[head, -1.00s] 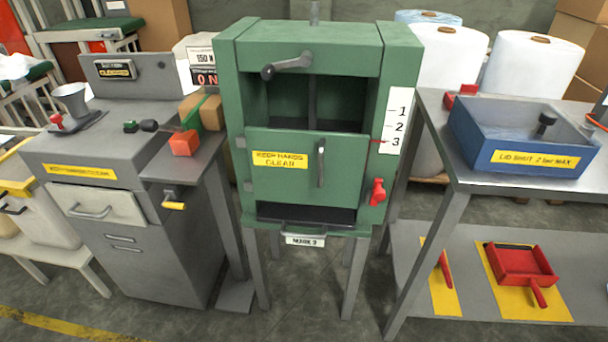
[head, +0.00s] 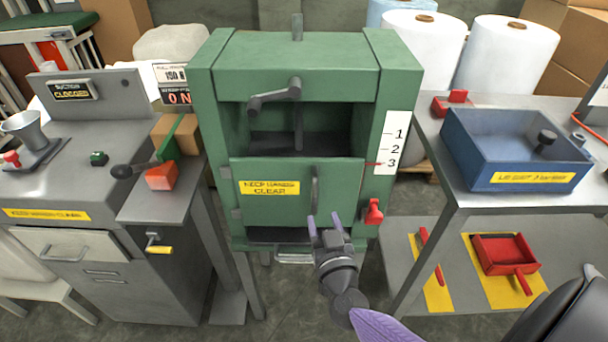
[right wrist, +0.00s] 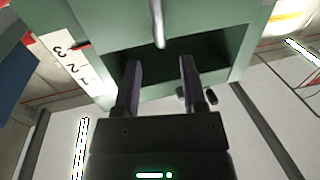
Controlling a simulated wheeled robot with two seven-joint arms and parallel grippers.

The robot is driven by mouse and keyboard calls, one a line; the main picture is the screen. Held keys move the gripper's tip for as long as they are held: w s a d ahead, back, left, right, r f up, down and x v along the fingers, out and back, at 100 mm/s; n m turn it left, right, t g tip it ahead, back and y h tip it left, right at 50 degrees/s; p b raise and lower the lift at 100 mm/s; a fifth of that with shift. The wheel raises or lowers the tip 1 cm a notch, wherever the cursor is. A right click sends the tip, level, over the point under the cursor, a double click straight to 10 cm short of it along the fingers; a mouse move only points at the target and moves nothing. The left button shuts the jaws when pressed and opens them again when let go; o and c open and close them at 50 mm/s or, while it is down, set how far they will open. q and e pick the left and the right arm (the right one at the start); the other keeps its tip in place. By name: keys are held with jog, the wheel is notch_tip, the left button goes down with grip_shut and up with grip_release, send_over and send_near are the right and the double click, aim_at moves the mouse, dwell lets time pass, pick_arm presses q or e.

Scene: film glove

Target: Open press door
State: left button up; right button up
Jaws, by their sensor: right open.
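The green press (head: 296,60) stands in the middle of the head view. Its green door (head: 270,209) has a yellow label and covers the lower front opening; the space above it is open and dark. The vertical door handle (head: 315,185) is on the door's right part. My right gripper (head: 324,222) is open and empty, in front of the door's lower right, just below the handle. In the right wrist view the handle (right wrist: 158,22) lies beyond the two spread fingers (right wrist: 160,70), apart from them. A red latch (head: 373,212) is right of the door. My left gripper is out of view.
A grey cabinet (head: 60,185) with an orange block (head: 162,177) stands left. A crank (head: 274,96) sticks out above the opening.

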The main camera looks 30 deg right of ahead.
aim_at(316, 193)
jog(key=b+x, duration=0.3)
jog(key=x, duration=0.5)
jog(key=shift+d+f, duration=0.15)
jog(key=shift+f, duration=0.05)
jog(key=shift+w+d+r, duration=0.1)
jog(key=shift+w+d, duration=0.05)
jog(key=shift+w, duration=0.35)
jog(key=shift+c, duration=0.5)
grip_shut()
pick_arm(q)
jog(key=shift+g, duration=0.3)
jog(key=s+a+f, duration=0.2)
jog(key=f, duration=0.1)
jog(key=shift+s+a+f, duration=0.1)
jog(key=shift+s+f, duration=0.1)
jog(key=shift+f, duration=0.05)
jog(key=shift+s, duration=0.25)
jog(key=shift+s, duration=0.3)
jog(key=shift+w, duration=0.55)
